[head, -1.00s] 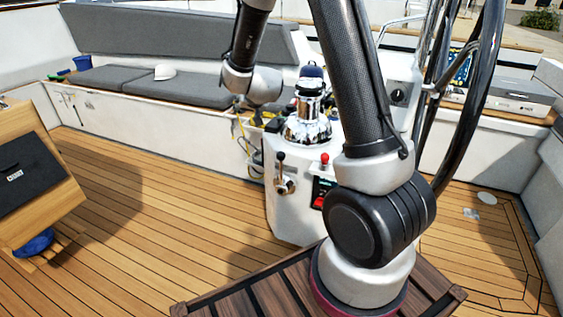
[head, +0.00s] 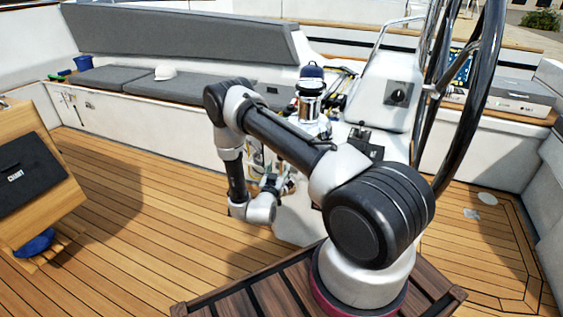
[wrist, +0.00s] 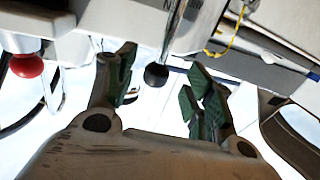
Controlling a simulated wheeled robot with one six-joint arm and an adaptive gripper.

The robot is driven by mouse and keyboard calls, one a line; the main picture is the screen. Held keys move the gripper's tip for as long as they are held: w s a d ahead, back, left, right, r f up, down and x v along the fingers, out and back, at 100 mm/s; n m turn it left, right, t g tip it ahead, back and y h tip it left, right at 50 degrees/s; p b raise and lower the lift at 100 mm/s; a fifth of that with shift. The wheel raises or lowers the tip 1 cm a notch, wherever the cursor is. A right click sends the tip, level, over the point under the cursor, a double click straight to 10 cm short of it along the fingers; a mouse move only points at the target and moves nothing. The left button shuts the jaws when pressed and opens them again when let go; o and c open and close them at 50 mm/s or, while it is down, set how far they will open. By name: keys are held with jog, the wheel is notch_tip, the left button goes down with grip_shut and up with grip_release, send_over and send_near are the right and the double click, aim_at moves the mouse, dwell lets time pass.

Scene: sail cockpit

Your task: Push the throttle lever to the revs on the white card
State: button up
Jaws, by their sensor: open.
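The throttle lever (wrist: 156,75) shows in the wrist view as a black ball knob on a bright metal stem. My gripper (wrist: 162,62) is open, with one green-padded finger on each side of the knob in the picture. No contact with either pad shows; the depth gap is hard to judge. In the head view my gripper (head: 272,185) is small, in front of the white console (head: 292,228), and my arm hides the lever there. I cannot make out a white card with revs in either current view.
A red ball knob (wrist: 27,65) sits left of the lever in the wrist view. The steering wheel (head: 474,90) stands right of the console, and a chrome binnacle (head: 311,100) on top. A yellow cord (wrist: 238,25) hangs nearby.

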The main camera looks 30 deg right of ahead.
aim_at(281, 171)
jog(key=x, duration=0.6)
jog(key=shift+w, duration=0.1)
grip_shut()
